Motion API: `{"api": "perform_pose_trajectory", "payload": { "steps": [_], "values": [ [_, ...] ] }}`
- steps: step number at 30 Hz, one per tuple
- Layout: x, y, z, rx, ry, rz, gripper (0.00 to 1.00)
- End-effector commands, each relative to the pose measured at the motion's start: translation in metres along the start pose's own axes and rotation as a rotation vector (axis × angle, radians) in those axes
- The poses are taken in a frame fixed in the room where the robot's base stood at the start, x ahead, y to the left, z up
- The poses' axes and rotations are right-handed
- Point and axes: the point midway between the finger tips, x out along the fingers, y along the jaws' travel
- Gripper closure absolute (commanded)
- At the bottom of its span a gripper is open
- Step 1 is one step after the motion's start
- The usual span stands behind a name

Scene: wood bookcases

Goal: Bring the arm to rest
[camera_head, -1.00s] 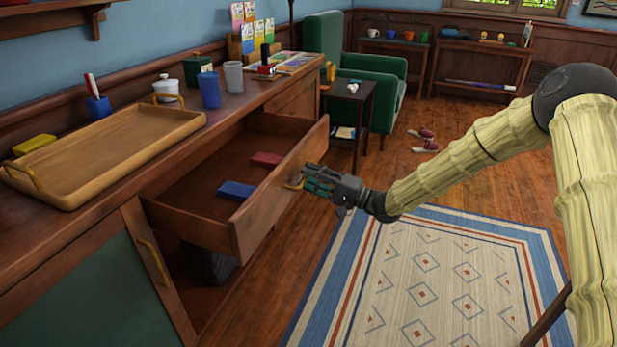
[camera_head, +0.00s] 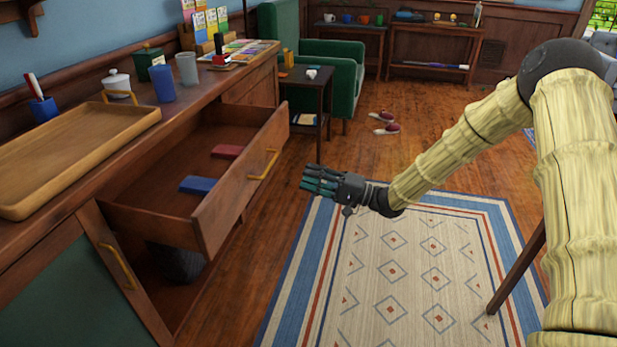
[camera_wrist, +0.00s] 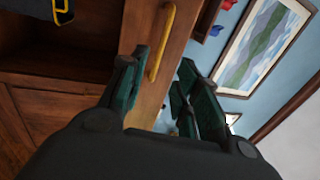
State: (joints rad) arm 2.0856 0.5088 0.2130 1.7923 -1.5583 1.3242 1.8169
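My gripper (camera_head: 312,180) is in the air to the right of the pulled-out drawer (camera_head: 228,213), clear of its yellow handle (camera_head: 264,165). In the wrist view my gripper (camera_wrist: 160,100) has its dark green fingers apart with nothing between them. The yellow handle (camera_wrist: 161,42) shows beyond the fingers, with a gap. My arm reaches in from the right side of the head view, bent at the elbow. The drawer stands open, with a blue box (camera_head: 207,186) and a red box (camera_head: 227,152) lying inside.
A wooden tray (camera_head: 75,160), a blue cup (camera_head: 163,83) and a grey cup (camera_head: 187,68) stand on the cabinet top. A small dark table (camera_head: 308,98) and green armchair (camera_head: 338,62) stand behind. The patterned rug (camera_head: 400,275) has open floor around my gripper.

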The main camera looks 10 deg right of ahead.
Motion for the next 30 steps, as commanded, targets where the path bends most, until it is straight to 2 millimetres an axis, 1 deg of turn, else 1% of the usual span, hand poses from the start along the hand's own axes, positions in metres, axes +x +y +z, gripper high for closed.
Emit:
{"api": "perform_pose_trajectory", "payload": {
  "steps": [5,8,11,14,15,17,18,20,21,23,24,26,27,29,30],
  "values": [
    [0.000,0.002,0.001,-0.001,0.003,0.003,0.68],
    [0.001,0.016,0.005,-0.009,0.029,0.025,0.68],
    [0.000,0.048,0.016,-0.033,0.089,0.086,0.68],
    [-0.005,0.094,0.034,-0.073,0.167,0.192,0.68],
    [-0.010,0.115,0.043,-0.091,0.195,0.246,0.68],
    [-0.019,0.144,0.057,-0.118,0.231,0.332,0.68],
    [-0.027,0.163,0.068,-0.136,0.249,0.393,0.68],
    [-0.040,0.191,0.085,-0.162,0.268,0.488,0.68],
    [-0.050,0.208,0.097,-0.177,0.275,0.552,0.68],
    [-0.066,0.232,0.117,-0.200,0.277,0.649,0.68],
    [-0.078,0.246,0.130,-0.214,0.274,0.714,0.68],
    [-0.097,0.266,0.151,-0.234,0.261,0.811,0.68],
    [-0.110,0.279,0.166,-0.246,0.248,0.877,0.68],
    [-0.130,0.295,0.188,-0.263,0.220,0.973,0.68],
    [-0.145,0.304,0.204,-0.271,0.199,1.037,0.68]
  ]
}}
